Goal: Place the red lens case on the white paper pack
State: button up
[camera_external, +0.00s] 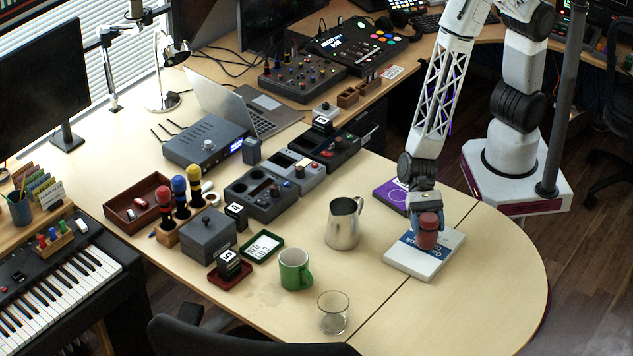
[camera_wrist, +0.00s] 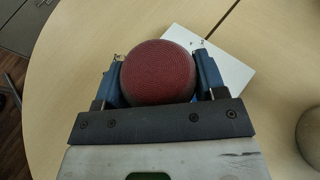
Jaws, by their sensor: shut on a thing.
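My gripper (camera_external: 428,215) is shut on the red lens case (camera_external: 428,232), a dark red rounded cylinder. In the wrist view the case (camera_wrist: 158,72) sits between the two blue fingers of my gripper (camera_wrist: 158,85). The white paper pack (camera_external: 418,262), with a blue printed part, lies flat on the table. In the external view the case appears over the pack's upper middle; I cannot tell whether it touches the pack.
A purple box (camera_external: 391,195) lies just behind the pack. A metal pitcher (camera_external: 343,223) stands to its left, with a green mug (camera_external: 294,269) and a clear glass (camera_external: 333,312) farther forward. The table's right end (camera_external: 500,290) is clear.

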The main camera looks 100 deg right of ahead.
jog(key=shift+f, duration=0.35)
jog(key=o, duration=1.1)
jog(key=shift+r, duration=0.15)
jog(key=shift+d, duration=0.1)
jog(key=v, duration=1.1)
jog(key=shift+d+r, duration=0.25)
jog(key=shift+d, duration=0.1)
